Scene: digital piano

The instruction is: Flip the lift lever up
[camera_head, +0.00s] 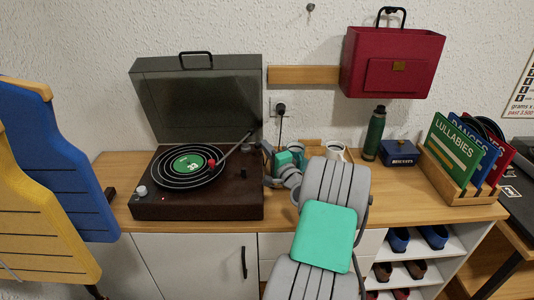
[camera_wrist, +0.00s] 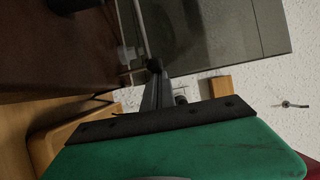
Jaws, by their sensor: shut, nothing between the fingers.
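A dark brown record player (camera_head: 197,206) stands on the wooden sideboard, with a black record on its platter and its smoky lid (camera_head: 197,95) open. The tonearm (camera_head: 234,147) runs from the back right corner to a red head over the record. I cannot make out the lift lever for certain in either view. My gripper (camera_head: 263,148) is at the player's right edge, beside the tonearm base. In the wrist view my gripper (camera_wrist: 156,70) is shut and empty, its tips close to a thin silver rod (camera_wrist: 143,30) and the player's side (camera_wrist: 55,50). Contact cannot be told.
A green bottle (camera_head: 374,134), a blue tin (camera_head: 398,153) and a record rack (camera_head: 462,187) stand to the right. Blue and yellow chair-like panels (camera_head: 62,150) are at left. The sideboard front is clear before the bottle.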

